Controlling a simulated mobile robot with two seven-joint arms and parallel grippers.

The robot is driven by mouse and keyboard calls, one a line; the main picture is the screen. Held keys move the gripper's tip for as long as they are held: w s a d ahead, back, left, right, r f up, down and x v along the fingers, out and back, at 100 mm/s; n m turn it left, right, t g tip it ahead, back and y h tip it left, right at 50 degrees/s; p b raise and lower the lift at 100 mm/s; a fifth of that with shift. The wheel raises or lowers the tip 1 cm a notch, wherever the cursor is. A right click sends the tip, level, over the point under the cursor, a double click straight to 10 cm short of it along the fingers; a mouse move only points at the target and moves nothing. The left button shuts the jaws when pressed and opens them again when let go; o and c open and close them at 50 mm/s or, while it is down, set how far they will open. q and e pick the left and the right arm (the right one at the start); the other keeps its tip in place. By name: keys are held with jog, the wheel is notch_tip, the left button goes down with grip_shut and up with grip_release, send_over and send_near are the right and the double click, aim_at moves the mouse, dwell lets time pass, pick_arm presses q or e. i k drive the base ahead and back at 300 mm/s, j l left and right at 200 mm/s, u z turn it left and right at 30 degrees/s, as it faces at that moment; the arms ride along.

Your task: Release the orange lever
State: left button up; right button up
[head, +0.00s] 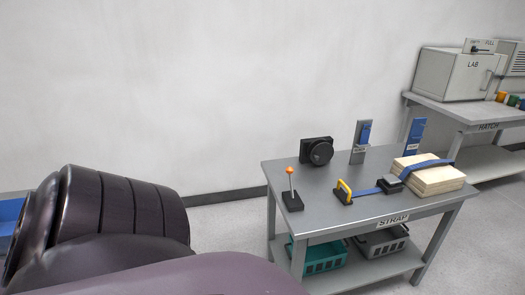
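The orange lever (290,182) stands near the left front corner of a grey table labelled STRAP (325,194). It is a thin rod on a small black base, with an orange knob at its top, and it looks roughly upright. Nothing touches it. A large dark arm part of mine fills the lower left, well left of the lever. Neither gripper shows in the head view.
The table also holds a black dial box (317,151), blue upright devices (363,136), a yellow-handled strap buckle (344,192) and strapped wooden boards (434,181). Baskets (317,257) sit on the lower shelf. A LAB box (455,76) stands on another table at right.

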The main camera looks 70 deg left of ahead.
aim_at(289, 170)
jog(key=u, duration=1.85)
jog(key=i+l+u, duration=0.1)
jog(key=u, duration=0.35)
jog(key=l+u, duration=0.2)
jog(key=u, duration=0.25)
jog(key=l+u, duration=0.2)
jog(key=l, duration=0.25)
jog(key=i+l+u, duration=0.2)
jog(key=l, duration=1.3)
jog(key=k+u, duration=0.05)
